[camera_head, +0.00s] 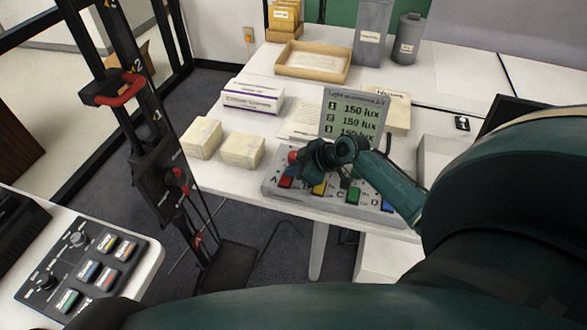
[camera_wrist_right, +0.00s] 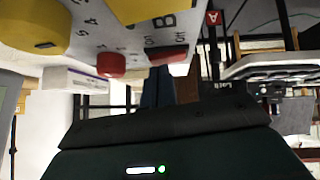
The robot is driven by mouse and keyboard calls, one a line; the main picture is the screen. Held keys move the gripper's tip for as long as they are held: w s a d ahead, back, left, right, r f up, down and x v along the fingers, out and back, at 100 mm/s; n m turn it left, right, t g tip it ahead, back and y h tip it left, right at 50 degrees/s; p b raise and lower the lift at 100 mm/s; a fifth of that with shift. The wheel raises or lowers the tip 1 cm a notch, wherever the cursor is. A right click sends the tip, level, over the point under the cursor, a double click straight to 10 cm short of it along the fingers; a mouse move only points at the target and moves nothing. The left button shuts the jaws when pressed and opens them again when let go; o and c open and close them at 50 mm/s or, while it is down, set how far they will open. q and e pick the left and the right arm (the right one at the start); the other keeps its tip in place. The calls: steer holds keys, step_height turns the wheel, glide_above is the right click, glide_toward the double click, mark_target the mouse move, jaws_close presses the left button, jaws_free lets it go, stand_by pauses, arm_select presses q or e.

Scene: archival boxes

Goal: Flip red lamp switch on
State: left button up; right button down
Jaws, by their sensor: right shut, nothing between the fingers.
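A grey control box (camera_head: 335,205) stands at the front edge of the white table. It carries colored switches: a red switch (camera_head: 286,183) by the letter A, then a yellow switch (camera_head: 319,188), a green switch (camera_head: 352,195) and a blue switch (camera_head: 388,205). A red lamp (camera_head: 293,156) sits behind the red switch. My right gripper (camera_head: 308,168) is shut and empty, low over the box near the red switch. In the right wrist view the red switch (camera_wrist_right: 168,53) is close to the fingertips (camera_wrist_right: 168,72); contact is unclear. The red lamp (camera_wrist_right: 111,64) is beside it. My left gripper is out of view.
A display (camera_head: 355,115) reading 150 lux in several rows stands behind the switches. Two cream boxes (camera_head: 241,150) lie left of the control box, with a white-purple box (camera_head: 253,97) behind. A black stand (camera_head: 165,170) rises at the left.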

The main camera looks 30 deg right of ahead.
steer(key=shift+w+d+f+g+b, duration=0.2)
steer(key=shift+f+g+b, duration=0.1)
steer(key=shift+f+b, duration=0.3)
steer(key=shift+s+a+r+y, duration=0.1)
steer(key=shift+s+r+y, duration=0.05)
steer(key=shift+r+y, duration=0.15)
arm_select(q)
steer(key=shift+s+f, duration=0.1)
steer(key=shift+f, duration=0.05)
steer(key=shift+p, duration=0.3)
arm_select(e)
steer(key=shift+s+a, duration=0.1)
steer(key=shift+s+a+p, duration=0.5)
steer(key=shift+a+p, duration=0.05)
steer(key=shift+a, duration=0.05)
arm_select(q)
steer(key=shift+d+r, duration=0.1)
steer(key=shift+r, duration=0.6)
arm_select(e)
steer(key=shift+r, duration=0.1)
